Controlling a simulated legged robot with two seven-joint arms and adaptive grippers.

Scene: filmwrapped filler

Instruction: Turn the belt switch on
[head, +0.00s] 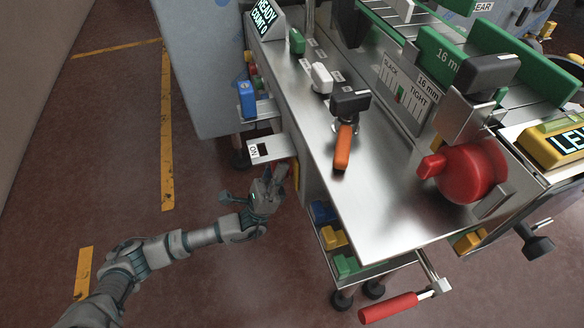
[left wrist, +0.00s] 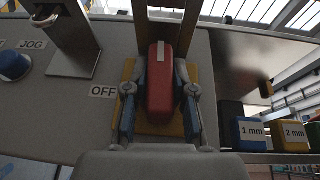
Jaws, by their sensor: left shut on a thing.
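The belt switch shows in the left wrist view as a red handle (left wrist: 161,80) with a pale stripe at its tip, in front of a yellow plate (left wrist: 130,72). An OFF label (left wrist: 103,91) is on the grey panel to its left. My left gripper (head: 269,186) has a finger on each side of the red handle and is shut on it. In the head view my left gripper is at the machine's left side, just below a metal panel with an ON label (head: 254,151). My right gripper is not in view.
A blue knob (left wrist: 14,65) by a JOG label and a metal bracket (left wrist: 72,38) are left of the switch. Blocks marked 1 mm (left wrist: 251,133) and 2 mm (left wrist: 292,135) sit to its right. The steel table (head: 385,205) overhangs right of my gripper; open floor (head: 190,275) lies left.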

